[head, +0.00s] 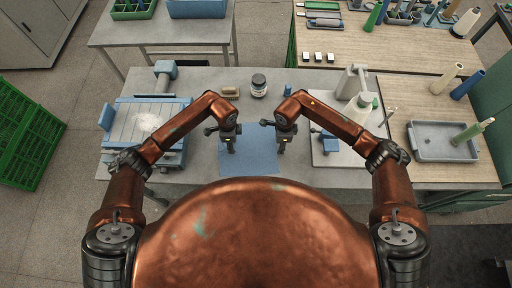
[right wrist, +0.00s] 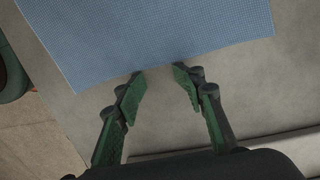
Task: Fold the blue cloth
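In the right wrist view the cloth (right wrist: 150,35) fills the upper part, with one edge just beyond the fingertips. My right gripper (right wrist: 158,70) is open and empty, its green fingers apart over bare tabletop beside that edge. In the head view the right gripper (head: 281,150) is at the cloth's right side. My left gripper (head: 230,150) is over the cloth's left side; its fingers are too small to judge.
A blue-framed scale-like device (head: 150,122) stands left of the cloth. A white board (head: 335,150) with a machine and a cone is on the right. A brown block (head: 231,92) and a jar (head: 259,86) stand behind the cloth. A grey tray (head: 425,150) is farther right.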

